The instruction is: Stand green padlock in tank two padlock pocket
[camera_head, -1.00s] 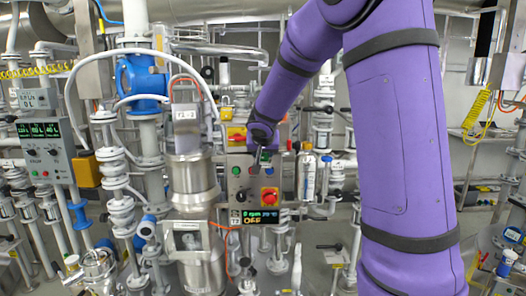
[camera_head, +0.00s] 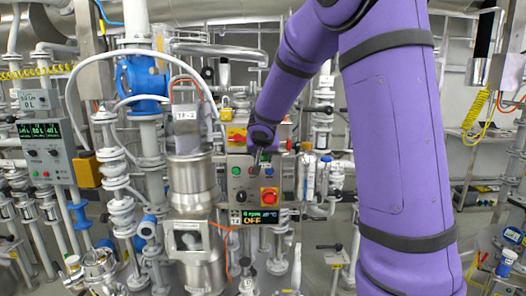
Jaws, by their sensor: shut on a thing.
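My gripper (camera_head: 262,156) is at the end of the purple arm, in front of the upper part of a grey control box. It is shut on a small green thing (camera_head: 266,157), which looks like the green padlock. The gripper hides most of it, so its tilt cannot be told. I cannot make out the tank two padlock pocket, nor whether the padlock touches anything.
A steel vessel (camera_head: 193,180) stands left of the control box. A yellow padlock-like item (camera_head: 226,112) and a red-yellow switch (camera_head: 236,134) are above it. A clear bottle (camera_head: 307,177) stands close to its right. White ribbed pipes and valves crowd the left side.

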